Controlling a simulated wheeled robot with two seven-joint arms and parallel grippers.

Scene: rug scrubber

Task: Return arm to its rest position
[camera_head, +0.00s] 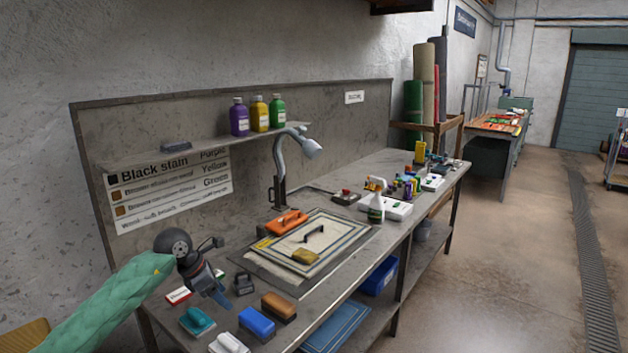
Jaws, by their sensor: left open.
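My left arm, in a green padded sleeve (115,305), comes in from the lower left. My left gripper (219,270) is open above the left end of the grey workbench (352,296), with nothing seen between its fingers. A cream rug with a blue border (340,238) lies flat on a mat on the bench. An orange-handled scrubber (287,222), a dark handle (314,232) and a yellow sponge (306,257) are on or by the rug, to the right of the gripper. My right gripper is out of view.
A desk lamp (282,165) rises behind the rug. Purple, yellow and green bottles (259,115) stand on the shelf. Open floor lies right.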

